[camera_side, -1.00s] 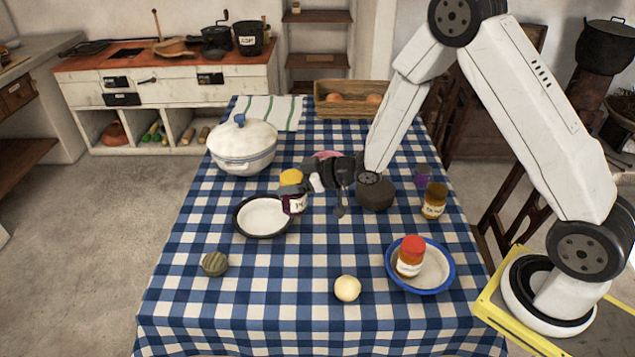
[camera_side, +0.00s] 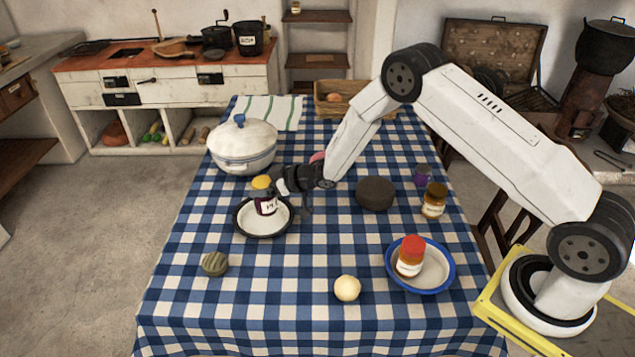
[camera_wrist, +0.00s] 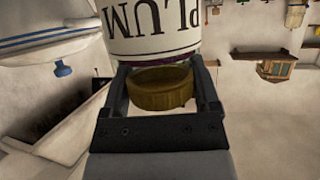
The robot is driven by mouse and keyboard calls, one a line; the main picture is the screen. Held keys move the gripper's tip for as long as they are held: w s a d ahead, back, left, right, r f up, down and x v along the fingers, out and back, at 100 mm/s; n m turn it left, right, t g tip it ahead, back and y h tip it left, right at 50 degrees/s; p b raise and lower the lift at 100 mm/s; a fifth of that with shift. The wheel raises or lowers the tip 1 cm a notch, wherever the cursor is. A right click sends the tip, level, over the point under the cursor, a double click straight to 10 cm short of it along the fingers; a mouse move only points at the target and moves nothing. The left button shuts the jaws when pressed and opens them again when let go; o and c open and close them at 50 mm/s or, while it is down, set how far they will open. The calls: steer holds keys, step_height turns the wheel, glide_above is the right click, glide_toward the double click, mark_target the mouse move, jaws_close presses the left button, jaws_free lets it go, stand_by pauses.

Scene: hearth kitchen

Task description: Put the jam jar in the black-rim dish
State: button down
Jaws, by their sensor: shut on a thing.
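The jam jar (camera_side: 266,207) has a yellow lid, dark contents and a white label that reads PLUM in the wrist view (camera_wrist: 152,28). My gripper (camera_side: 277,188) is shut on it near the lid, with a finger on each side (camera_wrist: 162,75). The black-rim dish (camera_side: 245,230) is a shallow white dish on the checked cloth. In the side view the jar is upright over the inside of the dish. I cannot tell whether its base touches the dish.
A white lidded pot (camera_side: 243,147) stands behind the dish. A blue-rim plate (camera_side: 437,283) holds a red-lidded jar (camera_side: 410,257). A dark round loaf-like thing (camera_side: 376,193), an amber jar (camera_side: 434,201), a striped ball (camera_side: 215,263) and a pale ball (camera_side: 347,288) stand around on the cloth.

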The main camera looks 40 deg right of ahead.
steer(key=shift+w+f, duration=0.65)
steer(key=shift+f, duration=0.05)
steer(key=shift+w+a+f, duration=0.1)
steer(key=shift+w+f, duration=0.15)
steer(key=shift+f, duration=1.55)
steer(key=shift+f, duration=0.1)
jaws_free()
steer(key=shift+f, duration=0.1)
steer(key=shift+s, duration=0.1)
steer(key=v, duration=1.2)
